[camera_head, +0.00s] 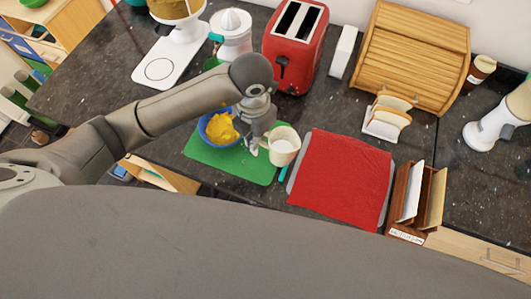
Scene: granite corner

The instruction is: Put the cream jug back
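The cream jug (284,149) stands upright in the picture, near the right edge of the green mat (247,169) and beside the red cloth. I cannot tell whether it rests on the mat or is held just above it. My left gripper (257,146) points down at the jug's left side, where its handle is. The fingertips are small and overlap the handle, so I cannot tell whether they are closed on it. A blue bowl (204,133) with yellow food is left of the gripper, partly hidden by it. My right gripper is out of view.
A red cloth (343,178) lies on a grey tray right of the jug. A red toaster (296,45), toast rack (382,130) and wooden bread box (415,50) stand behind. A letter holder (408,234) is at the front right. Dark counter is free right of it.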

